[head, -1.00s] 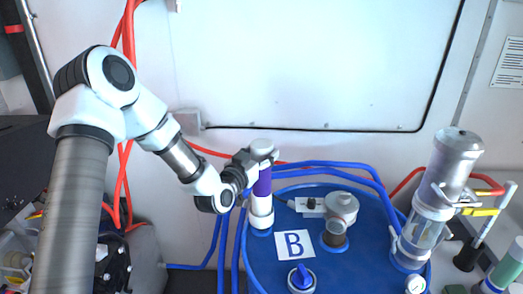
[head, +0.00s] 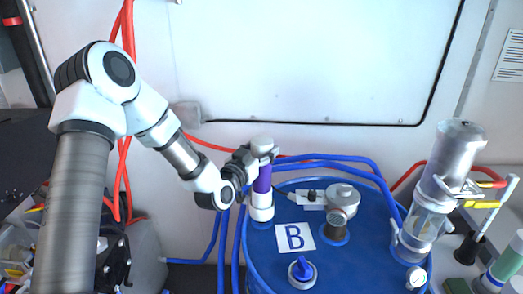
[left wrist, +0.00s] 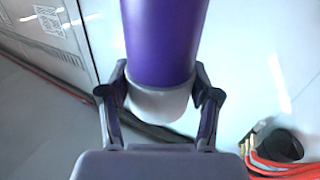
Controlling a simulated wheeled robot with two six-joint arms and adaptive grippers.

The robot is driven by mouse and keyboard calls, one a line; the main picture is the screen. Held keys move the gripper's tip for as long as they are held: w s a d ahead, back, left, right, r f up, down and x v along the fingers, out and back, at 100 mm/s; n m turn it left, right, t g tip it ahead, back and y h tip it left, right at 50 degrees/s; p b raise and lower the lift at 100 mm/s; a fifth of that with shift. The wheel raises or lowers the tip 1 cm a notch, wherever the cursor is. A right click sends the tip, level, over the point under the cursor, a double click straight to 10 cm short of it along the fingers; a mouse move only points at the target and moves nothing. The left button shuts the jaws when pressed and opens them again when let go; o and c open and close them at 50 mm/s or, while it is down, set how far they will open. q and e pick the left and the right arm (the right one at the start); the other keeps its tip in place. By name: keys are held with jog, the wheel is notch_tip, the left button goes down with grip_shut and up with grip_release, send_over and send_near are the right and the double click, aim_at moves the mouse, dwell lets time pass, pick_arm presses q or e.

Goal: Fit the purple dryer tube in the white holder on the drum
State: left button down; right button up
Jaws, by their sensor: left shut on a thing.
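The purple dryer tube (head: 262,180) stands upright at the drum's left back, with a white cap on top. Its lower end meets the white holder (head: 261,207) on the blue drum (head: 365,235). I cannot tell how deep it sits, as the holder hides the lower end. My left gripper (head: 260,156) reaches in from the left and is shut on the tube near its top cap. In the left wrist view, the fingers (left wrist: 160,100) lie on both sides of the tube's white end (left wrist: 160,104), with the purple body (left wrist: 162,40) beyond. My right gripper is not in view.
A metal valve fitting (head: 339,212), a blue knob (head: 302,271) and a "B" label (head: 294,237) are on the drum. A tall clear cylinder (head: 425,225) stands at its right. Blue hoses (head: 325,161) run behind the tube.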

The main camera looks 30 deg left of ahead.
pick_arm(q)
jog(key=shift+w+f+b, duration=0.1)
jog(key=shift+f+b, duration=0.45)
jog(key=shift+b, duration=0.1)
dwell(0.6)
jog(key=c, duration=0.5)
grip_release()
jog(key=s+p, duration=0.1)
jog(key=s, duration=0.2)
jog(key=s+p, duration=0.1)
jog(key=s, duration=0.3)
jog(key=s+p, duration=0.1)
jog(key=s, duration=0.3)
jog(key=shift+s+d, duration=0.1)
jog(key=shift+d, duration=0.3)
